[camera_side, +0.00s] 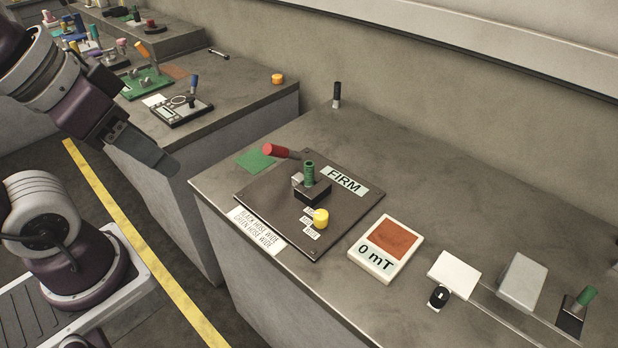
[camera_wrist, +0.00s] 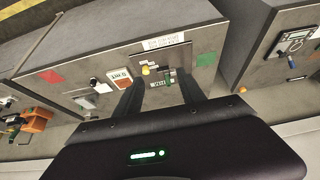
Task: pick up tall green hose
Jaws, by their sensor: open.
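A green ribbed upright hose (camera_side: 309,173) stands in a small black block (camera_side: 312,193) on a dark square plate (camera_side: 268,210). It looks small between my fingers in the wrist view (camera_wrist: 172,76). A red-ended black handle (camera_side: 276,150) lies tilted just left of it. A second green piece (camera_side: 587,296) leans in a dark holder at the far right; I cannot tell whether it is a hose. My gripper (camera_side: 168,164) is left of the bench and well apart from the hose. Its two fingers are spread and empty in the wrist view (camera_wrist: 160,90).
A yellow knob (camera_side: 321,218) and a FIRM label (camera_side: 345,182) sit on the plate. A 0 mT display (camera_side: 386,248) is to the right. A black upright piece (camera_side: 337,94) stands behind. A neighbouring bench (camera_side: 235,105) holds a meter. Bare bench top lies behind the plate.

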